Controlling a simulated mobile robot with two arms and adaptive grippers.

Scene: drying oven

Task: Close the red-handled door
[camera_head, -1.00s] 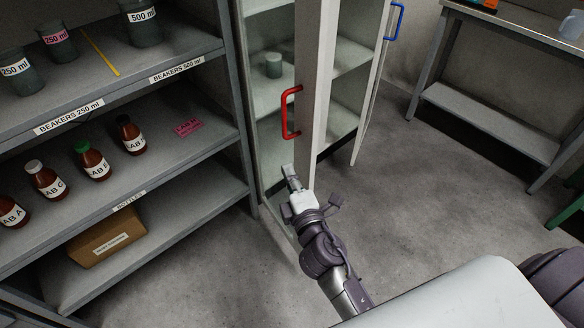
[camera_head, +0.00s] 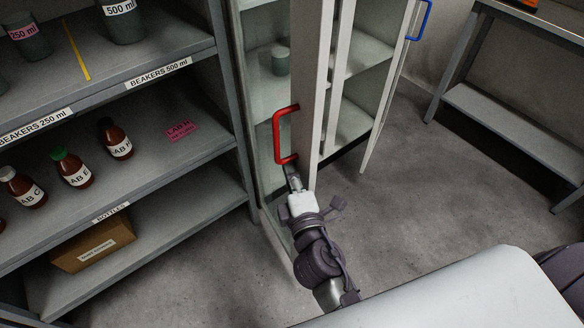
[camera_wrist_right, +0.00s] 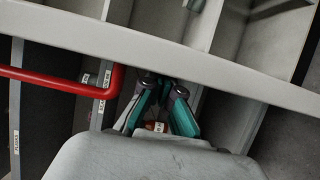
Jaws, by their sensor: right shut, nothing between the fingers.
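The red handle (camera_head: 278,134) is on the edge of a white-framed glass door (camera_head: 312,90) of a cabinet. The door stands open, swung out toward me. My right gripper (camera_head: 293,180) is shut and empty, just below the lower end of the red handle and close to the door edge. In the right wrist view the red handle (camera_wrist_right: 60,80) lies left of the gripper fingers (camera_wrist_right: 158,100), and the pale door frame (camera_wrist_right: 170,55) crosses in front of them. I cannot tell whether the fingers touch the door. My left gripper is not in view.
A second door with a blue handle (camera_head: 419,20) also stands open on the right. A grey shelf rack (camera_head: 190,88) with beakers, brown bottles and a cardboard box (camera_head: 92,246) stands close on the left. A metal table (camera_head: 510,125) is at right, with clear floor between.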

